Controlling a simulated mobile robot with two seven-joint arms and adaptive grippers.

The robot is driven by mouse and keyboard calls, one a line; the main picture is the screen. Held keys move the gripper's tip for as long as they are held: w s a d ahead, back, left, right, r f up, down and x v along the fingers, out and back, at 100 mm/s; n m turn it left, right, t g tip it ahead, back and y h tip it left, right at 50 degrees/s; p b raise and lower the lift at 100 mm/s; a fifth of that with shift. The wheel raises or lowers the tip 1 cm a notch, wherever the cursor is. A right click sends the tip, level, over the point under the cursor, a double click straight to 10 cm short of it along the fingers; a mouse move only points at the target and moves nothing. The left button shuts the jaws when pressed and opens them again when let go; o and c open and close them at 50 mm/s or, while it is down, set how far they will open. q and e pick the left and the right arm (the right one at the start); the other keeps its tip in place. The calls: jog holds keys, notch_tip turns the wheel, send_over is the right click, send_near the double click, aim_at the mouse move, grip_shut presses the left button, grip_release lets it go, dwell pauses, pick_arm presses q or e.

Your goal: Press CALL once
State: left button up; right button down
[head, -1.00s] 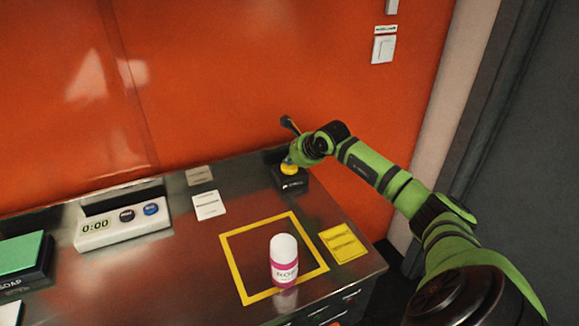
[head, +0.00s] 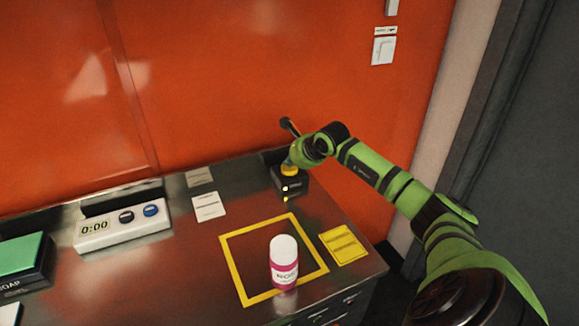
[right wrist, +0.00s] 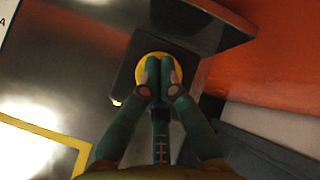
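The call button is a black box with a round yellow top (head: 289,170), at the back right of the steel counter. A small yellow light glows on the front of the box (head: 296,187); its lettering is too small to read. My right gripper (head: 293,163) is over the yellow top, fingers pointing down. In the right wrist view its fingertips (right wrist: 163,68) are together, empty, and overlap the yellow top (right wrist: 147,68); they look to be touching it. How far the top is pushed in is hidden. My left gripper is not in view.
A white-and-pink bottle (head: 284,262) stands inside a yellow square outline (head: 236,270). A yellow card (head: 344,245) lies beside it. A white timer (head: 122,228) reading 0:00 and a green-topped soap box (head: 22,255) are left. The orange wall (head: 230,80) is close behind.

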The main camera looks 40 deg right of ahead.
aim_at(290, 169)
jog(key=shift+r, duration=0.55)
jog(key=shift+r+p, duration=1.5)
jog(key=shift+r, duration=1.05)
